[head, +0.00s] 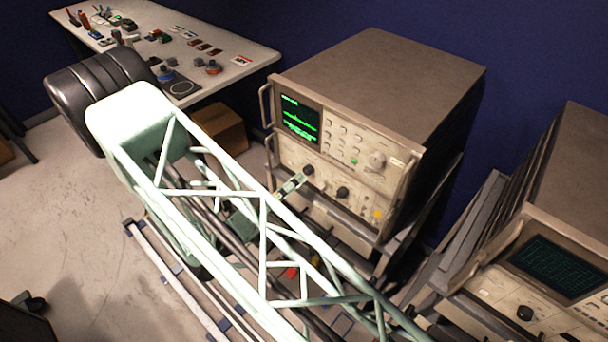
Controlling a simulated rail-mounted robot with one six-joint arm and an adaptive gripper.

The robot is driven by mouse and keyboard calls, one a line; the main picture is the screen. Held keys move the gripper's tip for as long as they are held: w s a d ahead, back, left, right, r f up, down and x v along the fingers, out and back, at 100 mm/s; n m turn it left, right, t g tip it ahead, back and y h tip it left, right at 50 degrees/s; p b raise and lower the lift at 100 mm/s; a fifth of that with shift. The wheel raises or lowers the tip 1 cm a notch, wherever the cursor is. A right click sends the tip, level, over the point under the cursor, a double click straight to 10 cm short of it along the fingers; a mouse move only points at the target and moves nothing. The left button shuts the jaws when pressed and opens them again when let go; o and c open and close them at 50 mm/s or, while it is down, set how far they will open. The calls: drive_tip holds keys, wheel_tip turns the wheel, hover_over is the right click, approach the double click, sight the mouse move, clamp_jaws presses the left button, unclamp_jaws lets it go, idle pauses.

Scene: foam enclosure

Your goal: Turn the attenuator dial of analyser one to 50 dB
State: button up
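An analyser (385,75) with a brown case and a lit green trace on its screen (299,119) stands in the middle. Its beige front panel has several small buttons, a large pale knob (377,160) and two black dials. One black dial (308,170) is at the left of the lower panel, the other (342,192) is right of it. My gripper (298,180) is seen partly behind my lattice arm, its tip close to the left black dial. I cannot tell whether it touches the dial or how far its fingers are apart. The dial markings are too small to read.
A second analyser (560,240) with a dark gridded screen and a black dial (525,313) stands at the lower right. A white table (225,62) with small parts is at the upper left, a cardboard box (220,127) beneath it. Handles flank the middle panel.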

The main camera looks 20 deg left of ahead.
sight(306, 173)
drive_tip(key=shift+x, duration=2.55)
drive_tip(key=c, duration=0.9)
